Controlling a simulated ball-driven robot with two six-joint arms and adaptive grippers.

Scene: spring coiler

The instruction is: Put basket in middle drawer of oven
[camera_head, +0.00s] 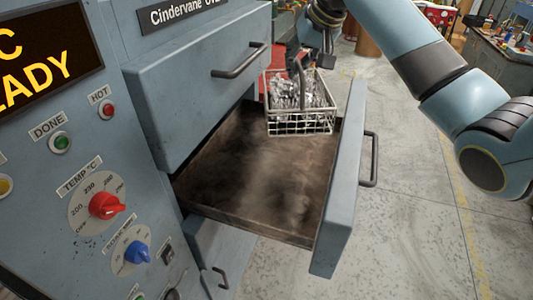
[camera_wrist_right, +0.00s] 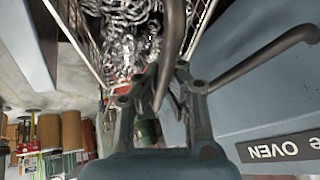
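The wire basket (camera_head: 301,121), filled with shiny metal coils, hangs at the far end of the open middle drawer (camera_head: 245,180). Its base overlaps the drawer's far side in the head view; I cannot tell whether it touches. My right gripper (camera_head: 312,62) is above the basket, its fingers closed around the upright handle. In the right wrist view the gripper (camera_wrist_right: 160,92) has the dark curved handle between its fingers, with the basket (camera_wrist_right: 78,45) beyond. The drawer is pulled well out and its floor is bare and stained. My left gripper is not in view.
The upper drawer (camera_head: 190,90) of the oven is shut, its handle (camera_head: 240,60) protruding close to the basket. The open drawer's front panel (camera_head: 340,190) stands to the right. A control panel with knobs (camera_head: 107,205) is at left. Open floor (camera_head: 420,220) lies right.

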